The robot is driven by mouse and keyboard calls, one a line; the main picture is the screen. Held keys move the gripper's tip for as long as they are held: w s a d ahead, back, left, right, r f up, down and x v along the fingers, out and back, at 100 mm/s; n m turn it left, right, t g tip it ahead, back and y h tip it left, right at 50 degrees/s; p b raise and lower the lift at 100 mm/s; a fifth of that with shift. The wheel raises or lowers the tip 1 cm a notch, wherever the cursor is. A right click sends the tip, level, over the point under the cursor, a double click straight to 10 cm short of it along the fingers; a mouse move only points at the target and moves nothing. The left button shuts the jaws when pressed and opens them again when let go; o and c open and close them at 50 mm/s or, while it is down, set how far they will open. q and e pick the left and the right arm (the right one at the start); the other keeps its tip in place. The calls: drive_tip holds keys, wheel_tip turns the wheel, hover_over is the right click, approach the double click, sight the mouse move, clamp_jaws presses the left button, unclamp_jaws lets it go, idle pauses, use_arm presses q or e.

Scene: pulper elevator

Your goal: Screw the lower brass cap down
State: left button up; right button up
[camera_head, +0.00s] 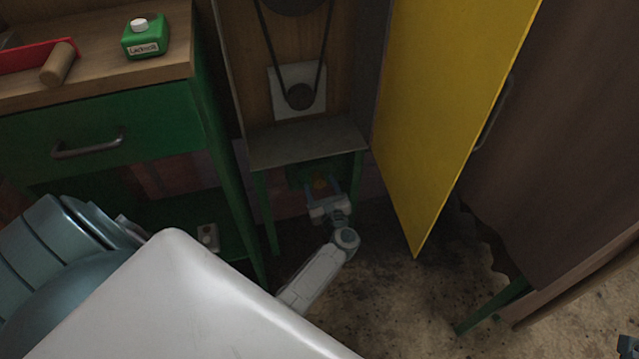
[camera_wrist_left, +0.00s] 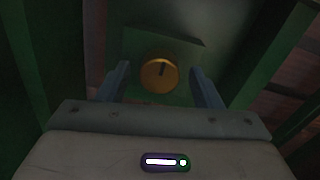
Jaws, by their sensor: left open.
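The lower brass cap (camera_wrist_left: 159,75) is a round golden disc with a dark slot or mark near its top. It sits on a green housing (camera_wrist_left: 190,52) under the grey shelf. In the head view the cap (camera_head: 320,183) is small and dim beneath the shelf. My left gripper (camera_wrist_left: 160,88) is open, with one finger on each side of the cap and a visible gap to both. In the head view the left gripper (camera_head: 328,192) reaches under the shelf. I cannot tell how far the fingertips are from the housing.
The grey shelf (camera_head: 308,144) on green legs is right above my left gripper. A yellow door (camera_head: 445,100) stands open to the right. A green cabinet (camera_head: 100,135) stands at left, with a green Lacknoll bottle (camera_head: 146,40) on top. Floor (camera_head: 390,290) is open at front right.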

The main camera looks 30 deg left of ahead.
use_arm(q)
drive_tip(key=shift+w+a, duration=0.45)
drive_tip(key=shift+a, duration=0.15)
drive_tip(key=c, duration=1)
